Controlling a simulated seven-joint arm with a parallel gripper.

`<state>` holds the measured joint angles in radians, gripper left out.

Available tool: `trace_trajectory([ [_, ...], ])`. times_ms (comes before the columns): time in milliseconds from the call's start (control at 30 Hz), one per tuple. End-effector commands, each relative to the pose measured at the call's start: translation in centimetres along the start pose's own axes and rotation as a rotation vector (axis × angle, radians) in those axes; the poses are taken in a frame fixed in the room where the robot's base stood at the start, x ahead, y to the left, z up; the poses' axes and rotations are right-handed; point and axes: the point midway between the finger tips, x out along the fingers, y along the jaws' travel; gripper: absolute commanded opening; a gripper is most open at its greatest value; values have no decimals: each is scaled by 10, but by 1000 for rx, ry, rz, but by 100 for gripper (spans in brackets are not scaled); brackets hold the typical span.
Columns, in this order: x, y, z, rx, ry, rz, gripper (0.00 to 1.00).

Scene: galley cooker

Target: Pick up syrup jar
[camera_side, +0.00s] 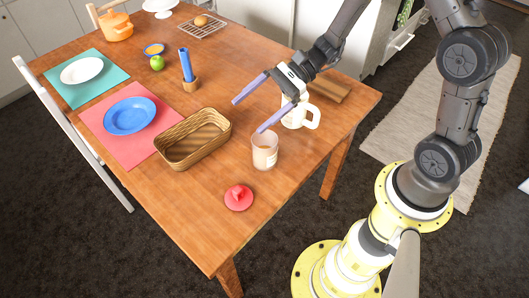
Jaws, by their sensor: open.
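A clear glass jar (265,155) with pale contents stands upright on the wooden table near its right side; it looks like the syrup jar, though no label can be read. My gripper (248,117) is open and empty, its two long bluish fingers spread wide above the table. In the picture, the nearer fingertip lies just above the jar's rim; I cannot tell how far apart they are in depth. A white mug or pitcher (310,118) with a handle stands behind the jar, partly hidden by my gripper.
A wicker basket (168,157) sits left of the jar, and a red lid-like piece (238,198) lies in front. A wooden board (329,89) is behind the mug.

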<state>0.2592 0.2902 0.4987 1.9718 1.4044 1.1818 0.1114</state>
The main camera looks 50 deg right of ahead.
Motion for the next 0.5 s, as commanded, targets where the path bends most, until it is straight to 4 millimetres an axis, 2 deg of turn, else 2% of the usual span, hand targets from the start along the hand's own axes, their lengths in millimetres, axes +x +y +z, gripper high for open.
trace_trajectory([
  [33,5,2,-24,85,-10,-19,100],
  [100,9,6,-50,174,-17,-39,100],
  [200,14,19,-76,259,-21,-37,100],
  [300,16,28,-88,304,-25,-32,100],
  [500,18,33,-102,322,-24,-36,100],
])
